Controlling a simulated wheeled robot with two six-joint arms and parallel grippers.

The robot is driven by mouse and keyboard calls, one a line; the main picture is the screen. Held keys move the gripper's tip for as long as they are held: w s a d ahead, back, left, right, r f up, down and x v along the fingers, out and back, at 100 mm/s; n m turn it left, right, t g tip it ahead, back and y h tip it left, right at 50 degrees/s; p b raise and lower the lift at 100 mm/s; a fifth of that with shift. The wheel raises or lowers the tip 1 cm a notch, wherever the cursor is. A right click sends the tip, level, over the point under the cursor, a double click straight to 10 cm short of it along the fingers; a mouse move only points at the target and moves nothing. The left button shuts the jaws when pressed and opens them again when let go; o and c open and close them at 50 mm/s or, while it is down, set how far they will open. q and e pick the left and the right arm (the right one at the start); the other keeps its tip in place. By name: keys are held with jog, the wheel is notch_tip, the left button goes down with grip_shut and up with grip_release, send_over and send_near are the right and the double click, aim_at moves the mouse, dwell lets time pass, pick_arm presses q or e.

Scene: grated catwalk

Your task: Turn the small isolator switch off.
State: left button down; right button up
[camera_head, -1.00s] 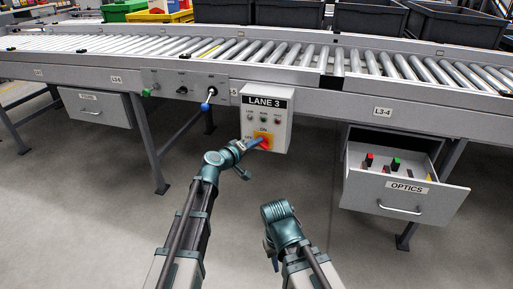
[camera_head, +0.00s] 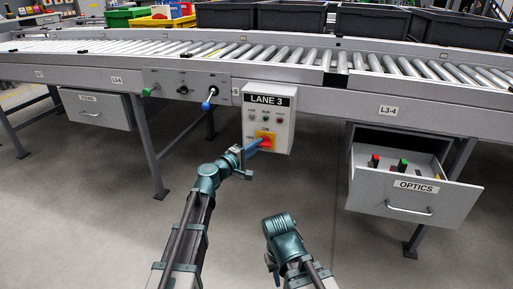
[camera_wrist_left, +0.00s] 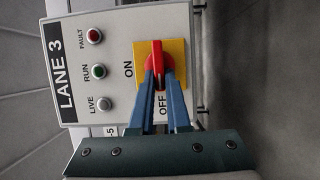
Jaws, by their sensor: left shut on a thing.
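The small isolator switch is a red handle (camera_head: 266,142) on a yellow plate on the front of the grey LANE 3 box (camera_head: 283,104). In the left wrist view the red handle (camera_wrist_left: 156,58) stands lengthwise between the picture's top and the OFF label at the bottom; ON is to its left. My left gripper (camera_head: 261,142) has its blue fingers shut on the handle, one on each side, and they hide part of it. The fingers also show in the left wrist view (camera_wrist_left: 160,82). My right gripper (camera_head: 272,258) is low in the head view, away from the box; its jaws are not discernible.
The box hangs at the front of a roller conveyor (camera_head: 300,60). To its left is a panel with knobs (camera_head: 184,90). An open OPTICS drawer (camera_head: 413,203) juts out at the right. Black bins (camera_head: 290,15) stand behind the rollers. The floor below the box is clear.

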dwell(0.4)
pick_arm(q)
jog(key=c, duration=0.9)
grip_release()
jog(key=shift+s+a, duration=0.1)
jog(key=v, duration=1.3)
jog(key=shift+s+a+f, duration=0.1)
jog(key=shift+s, duration=0.15)
